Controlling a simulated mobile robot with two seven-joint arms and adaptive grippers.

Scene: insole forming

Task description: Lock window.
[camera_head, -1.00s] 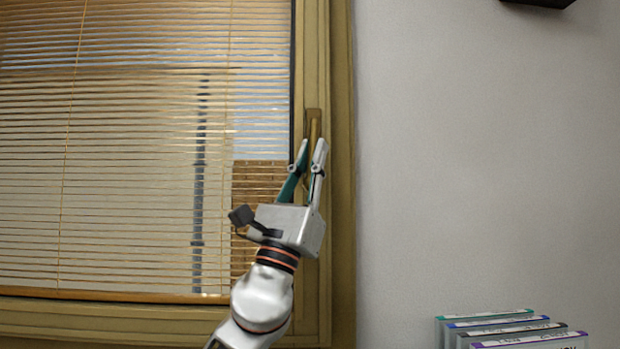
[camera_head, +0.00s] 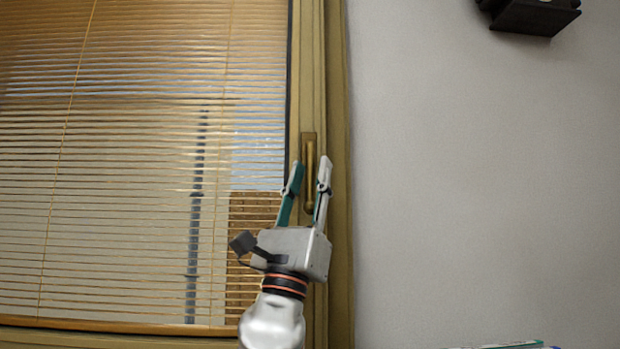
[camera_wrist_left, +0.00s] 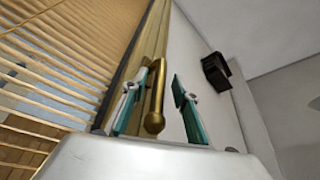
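The window (camera_head: 291,90) has a wooden frame with a brass handle (camera_head: 310,175) on its right side. The handle hangs straight down from its plate. My left gripper (camera_head: 311,162) is open, with its two fingers on either side of the handle's lower part in the head view. In the left wrist view the handle (camera_wrist_left: 155,108) stands between the open fingers (camera_wrist_left: 160,82), closer to the left finger. A gap shows between the handle and the right finger; I cannot tell if the left finger touches it. My right gripper is not in view.
Slatted blinds (camera_head: 120,180) cover the glass left of the handle. A bare grey wall (camera_head: 450,180) lies to the right. A black box (camera_head: 530,15) is mounted high on the wall, also in the left wrist view (camera_wrist_left: 216,70). Binder tops (camera_head: 510,345) show at the bottom right.

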